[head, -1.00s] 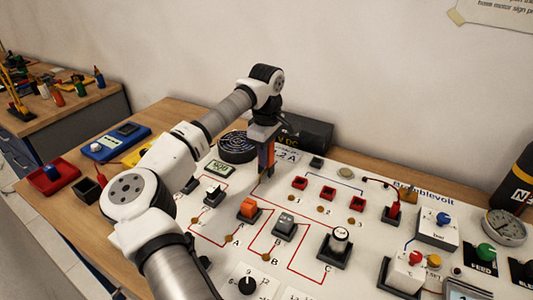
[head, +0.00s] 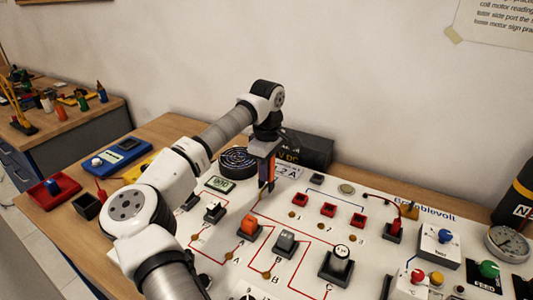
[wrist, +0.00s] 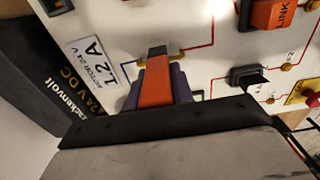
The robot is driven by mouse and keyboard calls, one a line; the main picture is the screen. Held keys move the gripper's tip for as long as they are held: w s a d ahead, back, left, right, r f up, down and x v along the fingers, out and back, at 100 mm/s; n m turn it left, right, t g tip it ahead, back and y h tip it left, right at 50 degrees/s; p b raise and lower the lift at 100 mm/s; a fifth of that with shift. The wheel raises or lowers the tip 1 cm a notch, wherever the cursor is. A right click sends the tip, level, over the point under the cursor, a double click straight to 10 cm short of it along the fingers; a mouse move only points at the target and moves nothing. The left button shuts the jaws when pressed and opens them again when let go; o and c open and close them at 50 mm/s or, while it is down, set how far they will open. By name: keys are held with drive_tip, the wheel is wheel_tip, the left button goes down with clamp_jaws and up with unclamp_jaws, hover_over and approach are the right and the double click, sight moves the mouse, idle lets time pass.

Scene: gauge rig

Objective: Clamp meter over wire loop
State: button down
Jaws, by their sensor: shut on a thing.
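My gripper (head: 266,170) is shut on an orange clamp meter (wrist: 155,85) and holds it over the back of the white panel. The meter also shows in the head view (head: 271,168), pointing down under the gripper. In the wrist view its dark tip lies across a yellow wire loop (wrist: 175,57) on the red circuit line. I cannot tell whether the jaws are around the loop or only in front of it. The loop is not clearly visible in the head view.
A black 24 V DC box (head: 308,150) stands right behind the gripper, beside a 1.2 A label (wrist: 88,58). A round black coil (head: 238,160) is to the left. An orange link block (head: 249,227) and several switches and red sockets stand on the panel in front.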

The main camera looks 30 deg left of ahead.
drive_tip(key=shift+r+p, duration=2)
drive_tip(key=shift+r, duration=1.35)
drive_tip(key=shift+s+f, duration=0.1)
drive_tip(key=shift+f, duration=0.05)
